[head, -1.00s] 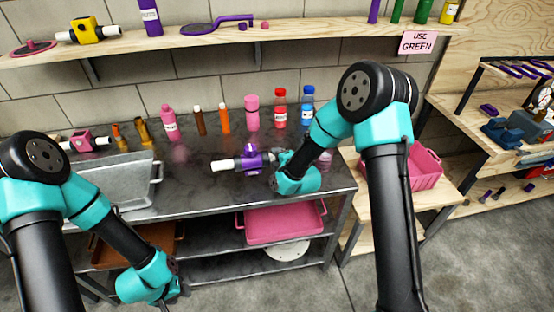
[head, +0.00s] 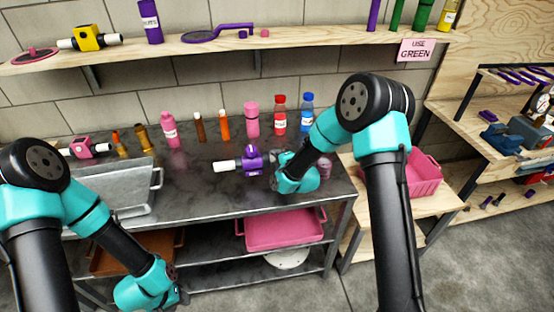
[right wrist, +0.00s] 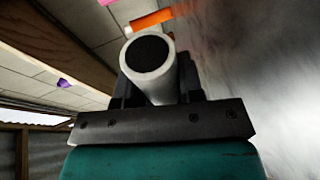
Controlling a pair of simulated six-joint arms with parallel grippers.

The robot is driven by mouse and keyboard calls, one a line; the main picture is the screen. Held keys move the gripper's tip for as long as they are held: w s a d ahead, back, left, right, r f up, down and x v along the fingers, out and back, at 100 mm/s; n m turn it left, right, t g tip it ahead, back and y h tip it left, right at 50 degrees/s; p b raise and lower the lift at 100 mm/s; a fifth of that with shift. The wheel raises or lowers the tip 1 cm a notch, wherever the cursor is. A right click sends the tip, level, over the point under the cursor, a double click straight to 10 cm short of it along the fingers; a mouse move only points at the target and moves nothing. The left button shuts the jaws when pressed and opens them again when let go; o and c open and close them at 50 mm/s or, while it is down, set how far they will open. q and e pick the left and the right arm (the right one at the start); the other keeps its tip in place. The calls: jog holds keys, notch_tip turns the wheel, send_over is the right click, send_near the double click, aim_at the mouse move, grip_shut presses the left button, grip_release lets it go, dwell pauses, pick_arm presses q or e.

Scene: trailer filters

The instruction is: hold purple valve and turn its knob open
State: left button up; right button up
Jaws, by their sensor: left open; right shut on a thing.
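The purple valve (head: 253,162) has a purple body with a purple knob on top and a white pipe end (head: 225,165) pointing left. It is over the dark metal table in the head view. My right gripper (head: 279,163) is at the valve's right side, shut on it. In the right wrist view the valve's round white pipe end (right wrist: 150,56) with a dark bore sits between the fingers. My left gripper (head: 180,289) is low at the lower left, in front of the table's shelves and away from the valve; its fingers are small and partly hidden.
A metal tray (head: 158,177) is at the table's left, near a pink valve (head: 88,147). Several bottles, including a pink bottle (head: 169,130), line the back. A pink tray (head: 300,243) is on the shelf below. The table's front middle is clear.

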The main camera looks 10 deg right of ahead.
dwell(0.4)
jog(key=shift+f, duration=2.4)
